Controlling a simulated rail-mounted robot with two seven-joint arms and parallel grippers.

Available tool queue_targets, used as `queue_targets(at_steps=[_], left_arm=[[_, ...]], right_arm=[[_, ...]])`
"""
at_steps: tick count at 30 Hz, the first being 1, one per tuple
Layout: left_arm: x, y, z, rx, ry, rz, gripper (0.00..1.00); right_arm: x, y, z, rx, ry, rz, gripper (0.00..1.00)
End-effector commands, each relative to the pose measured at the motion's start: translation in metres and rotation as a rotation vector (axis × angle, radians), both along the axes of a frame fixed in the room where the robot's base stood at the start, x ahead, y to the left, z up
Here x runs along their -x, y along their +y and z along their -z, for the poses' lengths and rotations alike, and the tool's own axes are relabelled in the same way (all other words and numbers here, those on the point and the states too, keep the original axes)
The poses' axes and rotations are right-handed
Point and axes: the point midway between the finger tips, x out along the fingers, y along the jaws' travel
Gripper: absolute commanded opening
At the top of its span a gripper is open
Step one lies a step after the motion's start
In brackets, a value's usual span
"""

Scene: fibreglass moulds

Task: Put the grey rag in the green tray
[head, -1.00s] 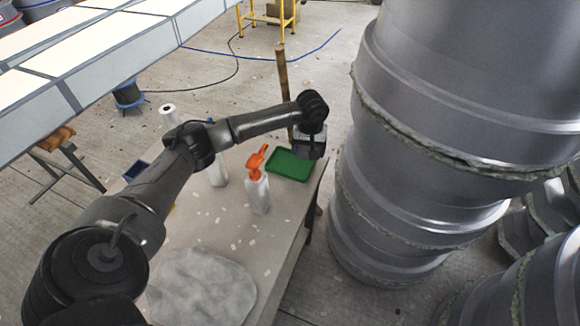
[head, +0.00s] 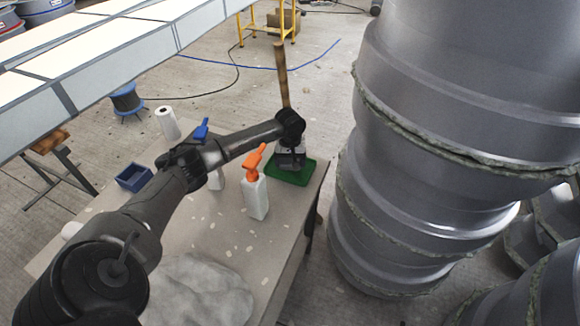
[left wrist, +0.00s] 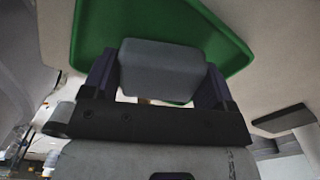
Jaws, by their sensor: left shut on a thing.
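The green tray (head: 305,179) lies at the far right corner of the work table. My left gripper (head: 289,166) is over the tray in the head view, pointing down. In the left wrist view the gripper (left wrist: 160,82) is shut on the grey rag (left wrist: 162,68), a folded, block-like bundle between the two dark fingers. The green tray (left wrist: 225,45) shows behind the rag in that view. I cannot tell whether the rag touches the tray floor. The rag is mostly hidden by the gripper in the head view. My right gripper is not in view.
A white spray bottle with orange head (head: 256,190) stands just left of the tray. A blue-headed bottle (head: 201,130), a white roll (head: 167,123) and a blue box (head: 134,177) are farther left. A pale mottled lump (head: 200,290) lies near. Large grey moulds (head: 430,150) stand at right.

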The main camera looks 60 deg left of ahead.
Motion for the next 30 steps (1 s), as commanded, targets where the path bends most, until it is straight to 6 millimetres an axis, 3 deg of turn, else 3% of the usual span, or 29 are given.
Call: queue_targets(at_steps=[2,15,16,21,30], left_arm=[[0.0001,-0.0002,0.0122,0.001,0.000,-0.001,0.57],[0.0001,0.0001,0.0157,0.000,0.000,0.000,0.57],[0.0000,0.0000,0.0146,0.000,0.000,0.000,0.81],[0.0000,-0.0001,0.0143,0.000,0.000,0.000,0.97],[0.0001,-0.0002,0.0117,0.000,0.000,0.000,1.00]], right_arm=[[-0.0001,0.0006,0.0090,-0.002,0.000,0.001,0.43],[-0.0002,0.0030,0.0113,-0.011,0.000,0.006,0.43],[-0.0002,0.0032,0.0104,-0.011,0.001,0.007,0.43],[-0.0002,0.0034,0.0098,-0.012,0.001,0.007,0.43],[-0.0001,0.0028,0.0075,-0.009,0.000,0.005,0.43]])
